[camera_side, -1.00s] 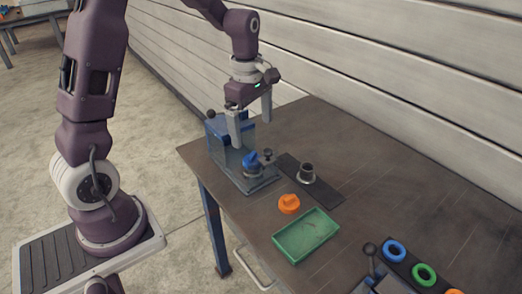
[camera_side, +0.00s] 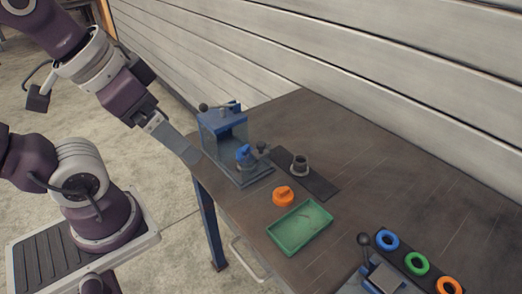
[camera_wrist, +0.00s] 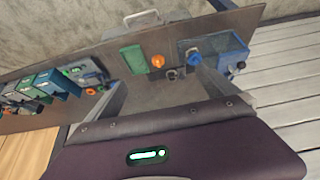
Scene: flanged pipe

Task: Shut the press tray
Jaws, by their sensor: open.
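The press (camera_side: 222,125) is a blue housing with a dark ball-ended lever, at the table's left corner. Its grey tray (camera_side: 262,178) sticks out of the front, towards the table's middle. In the wrist view the press (camera_wrist: 226,45) is at upper right, beyond one finger. My gripper (camera_side: 185,152) is open and empty, left of the press, by the table's edge, apart from the tray. Its two fingers spread wide in the wrist view (camera_wrist: 163,85).
A flanged pipe piece (camera_side: 299,164) stands on a dark strip right of the tray. An orange part (camera_side: 283,196) and a green bin (camera_side: 300,228) lie in front. Blue, green and orange rings (camera_side: 417,264) and a levered fixture (camera_side: 380,275) are at lower right. The back right tabletop is clear.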

